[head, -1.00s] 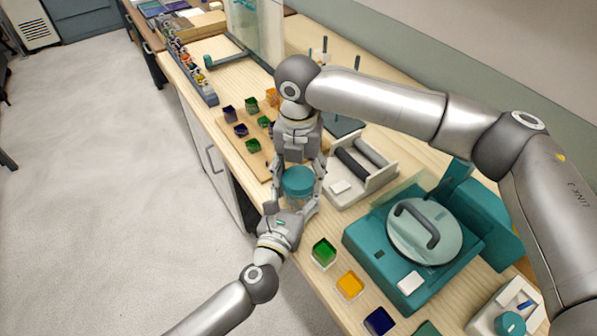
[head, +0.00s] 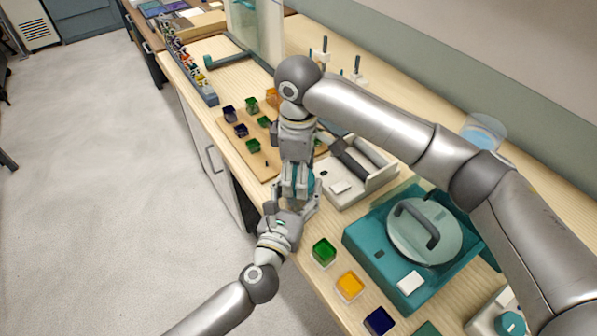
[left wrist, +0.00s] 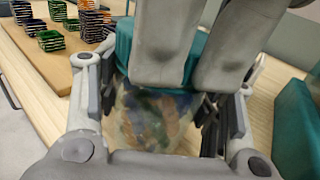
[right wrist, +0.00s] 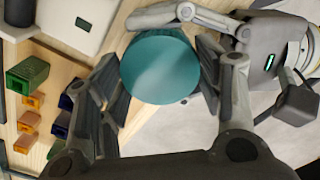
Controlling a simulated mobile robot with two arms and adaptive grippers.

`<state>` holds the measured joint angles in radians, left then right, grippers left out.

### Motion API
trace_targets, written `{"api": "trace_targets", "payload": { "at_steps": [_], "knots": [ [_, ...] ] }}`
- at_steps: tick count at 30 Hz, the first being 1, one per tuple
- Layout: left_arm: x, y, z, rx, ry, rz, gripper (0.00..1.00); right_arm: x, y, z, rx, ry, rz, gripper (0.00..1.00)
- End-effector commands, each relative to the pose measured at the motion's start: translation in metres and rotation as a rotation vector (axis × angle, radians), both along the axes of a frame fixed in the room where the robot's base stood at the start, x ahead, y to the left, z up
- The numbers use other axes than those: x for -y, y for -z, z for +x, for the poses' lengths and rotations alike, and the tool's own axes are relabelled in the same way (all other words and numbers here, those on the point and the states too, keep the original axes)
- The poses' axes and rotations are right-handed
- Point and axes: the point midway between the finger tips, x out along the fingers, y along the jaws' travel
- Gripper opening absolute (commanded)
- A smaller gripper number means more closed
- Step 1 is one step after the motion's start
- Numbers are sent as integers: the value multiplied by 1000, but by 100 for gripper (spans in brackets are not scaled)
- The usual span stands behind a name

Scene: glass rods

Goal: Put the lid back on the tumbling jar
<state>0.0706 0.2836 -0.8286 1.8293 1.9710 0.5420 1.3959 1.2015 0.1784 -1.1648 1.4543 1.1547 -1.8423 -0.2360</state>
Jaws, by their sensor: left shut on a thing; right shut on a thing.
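The jar (left wrist: 155,115) is clear with mottled coloured contents and stands upright between the fingers of my left gripper (head: 291,207), which is shut on it. The teal round lid (right wrist: 160,66) is at the jar's top; it also shows in the left wrist view (left wrist: 124,45) and partly in the head view (head: 310,182). My right gripper (head: 297,183) comes from above and is shut on the lid, with fingers on opposite sides. Whether the lid is fully seated on the rim is hidden by the fingers.
A white roller unit (head: 343,188) and a teal machine with a round handled cover (head: 364,243) stand to the right. Green (head: 323,250), yellow (head: 350,285) and blue (head: 380,321) trays line the bench's front edge. A wooden board (head: 262,165) with small trays lies behind.

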Motion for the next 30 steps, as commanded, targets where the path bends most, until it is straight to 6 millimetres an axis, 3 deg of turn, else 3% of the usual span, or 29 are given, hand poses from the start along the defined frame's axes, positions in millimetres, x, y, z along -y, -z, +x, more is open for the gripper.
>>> {"api": "trace_targets", "payload": {
  "at_steps": [6,12,17,25,26,30],
  "knots": [
    [0,-1,0,3,0,-2,0,0,2,-1,-3,409,0,32],
    [0,-1,0,3,-2,-2,0,0,2,0,-2,709,-1,31],
    [-1,-2,1,3,-3,-1,0,1,1,0,-1,809,-3,31],
    [-1,-2,1,4,-4,-1,0,1,1,0,-1,814,-4,31],
    [-1,-2,1,4,-4,-1,0,1,1,-1,-1,813,-4,61],
    [-1,-2,1,4,-3,-1,0,1,1,0,0,812,-4,79]
  ]
}}
